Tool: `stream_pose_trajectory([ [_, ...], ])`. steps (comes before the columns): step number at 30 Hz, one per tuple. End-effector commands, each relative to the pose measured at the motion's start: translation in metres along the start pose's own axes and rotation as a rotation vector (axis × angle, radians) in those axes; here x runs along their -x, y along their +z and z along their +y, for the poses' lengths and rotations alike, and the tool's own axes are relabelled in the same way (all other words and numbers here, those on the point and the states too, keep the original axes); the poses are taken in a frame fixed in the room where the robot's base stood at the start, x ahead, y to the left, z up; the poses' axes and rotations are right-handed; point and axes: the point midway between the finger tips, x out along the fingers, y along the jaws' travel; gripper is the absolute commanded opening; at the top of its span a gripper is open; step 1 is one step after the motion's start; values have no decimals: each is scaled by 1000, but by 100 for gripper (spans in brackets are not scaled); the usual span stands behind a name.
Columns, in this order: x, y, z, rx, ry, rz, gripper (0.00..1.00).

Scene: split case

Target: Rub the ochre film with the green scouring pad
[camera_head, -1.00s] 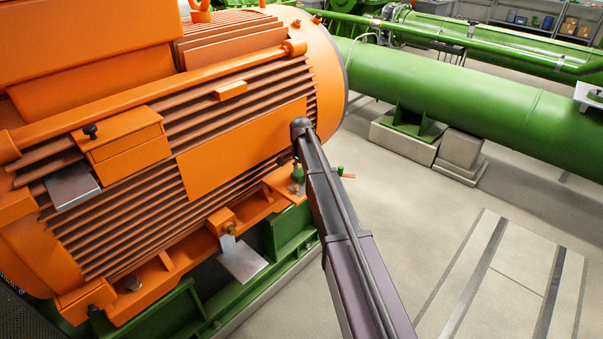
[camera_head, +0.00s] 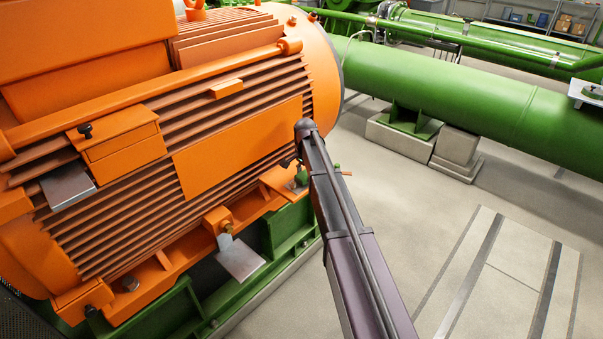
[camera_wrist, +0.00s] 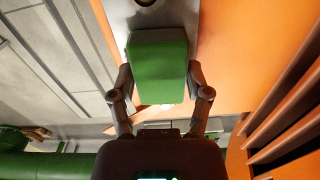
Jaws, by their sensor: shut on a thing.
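The green scouring pad (camera_wrist: 158,65) is a block held between the two dark fingers of my gripper (camera_wrist: 160,77) in the wrist view. A grey metal plate (camera_wrist: 192,18) lies beyond the pad, with a dark round knob (camera_wrist: 146,3) at the top edge. I cannot tell whether the pad touches the plate. I cannot make out the ochre film; the pad may hide it. In the head view my arm hides most of my gripper beside the large orange motor (camera_head: 240,150).
The motor's ribbed side (camera_wrist: 290,125) is close on the right in the wrist view. Two other metal plates (camera_head: 68,187) (camera_head: 240,258) stick out from the motor in the head view. A green pipe (camera_head: 450,100) runs behind. The floor (camera_head: 440,210) to the right is clear.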

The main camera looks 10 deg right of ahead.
Motion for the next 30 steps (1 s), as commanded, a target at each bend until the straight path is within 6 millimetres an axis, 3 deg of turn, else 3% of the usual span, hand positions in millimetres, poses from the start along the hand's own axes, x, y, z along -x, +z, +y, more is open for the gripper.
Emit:
stream_pose_trajectory([
  [17,-1,-1,10,-2,6,0,25],
  [30,0,-2,36,-2,5,0,25],
])
